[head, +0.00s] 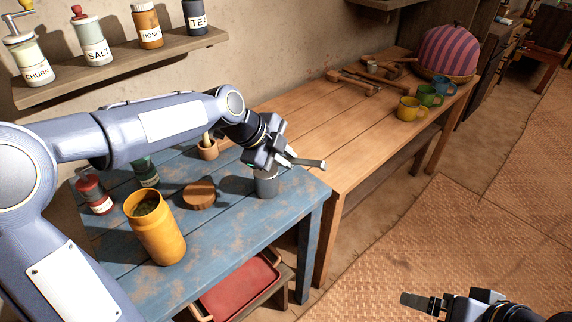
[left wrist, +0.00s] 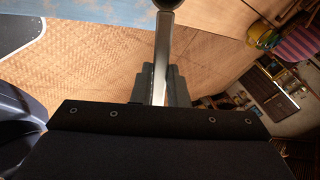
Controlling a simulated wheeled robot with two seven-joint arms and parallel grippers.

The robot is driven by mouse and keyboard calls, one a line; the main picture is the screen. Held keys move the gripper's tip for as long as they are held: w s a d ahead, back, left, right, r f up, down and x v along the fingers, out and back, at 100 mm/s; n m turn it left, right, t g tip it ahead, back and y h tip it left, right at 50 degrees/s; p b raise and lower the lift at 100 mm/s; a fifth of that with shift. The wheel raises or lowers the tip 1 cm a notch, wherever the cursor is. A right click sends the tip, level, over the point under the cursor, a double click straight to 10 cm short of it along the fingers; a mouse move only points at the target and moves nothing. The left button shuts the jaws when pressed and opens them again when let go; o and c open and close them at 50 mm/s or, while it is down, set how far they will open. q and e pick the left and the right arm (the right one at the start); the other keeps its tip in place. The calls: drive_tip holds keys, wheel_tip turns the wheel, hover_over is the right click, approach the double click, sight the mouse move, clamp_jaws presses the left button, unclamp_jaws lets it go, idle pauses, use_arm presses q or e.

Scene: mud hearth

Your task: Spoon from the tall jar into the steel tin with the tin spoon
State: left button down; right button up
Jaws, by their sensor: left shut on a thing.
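The tall jar (head: 157,228) is yellow, stands open at the front of the blue table and shows greenish contents. The steel tin (head: 266,184) is a small grey cup near the table's right end. My left gripper (head: 292,160) is above the tin and overlaps its top, so the tin's inside is hidden. In the left wrist view this gripper (left wrist: 157,88) is shut on the tin spoon (left wrist: 162,50), whose handle runs away to a dark bowl end at the top edge. Whether the bowl holds anything is hidden. My right gripper (head: 445,300) is at the bottom right, partly cut off, away from the table.
A round wooden lid (head: 199,195) lies between jar and tin. A small wooden pot (head: 207,149) and a red shaker (head: 95,195) stand behind. A wooden table (head: 330,130) adjoins at right, with several mugs farther back. A shelf (head: 120,65) hangs above.

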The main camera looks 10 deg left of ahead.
use_arm(q)
drive_tip(key=t+b, duration=0.3)
drive_tip(key=b, duration=0.5)
drive_tip(key=f+n+t+h+b, duration=0.1)
drive_tip(key=t+b, duration=0.2)
drive_tip(key=b, duration=0.6)
drive_tip(key=s+n+t+b, duration=0.1)
drive_tip(key=t+b, duration=0.2)
drive_tip(key=b, duration=0.6)
drive_tip(key=shift+s+f+h, duration=0.1)
drive_tip(key=shift+f+h, duration=0.05)
drive_tip(key=shift+h, duration=0.15)
idle(1.2)
wheel_tip(320, 180, up, 5)
drive_tip(key=p, duration=0.3)
idle(0.4)
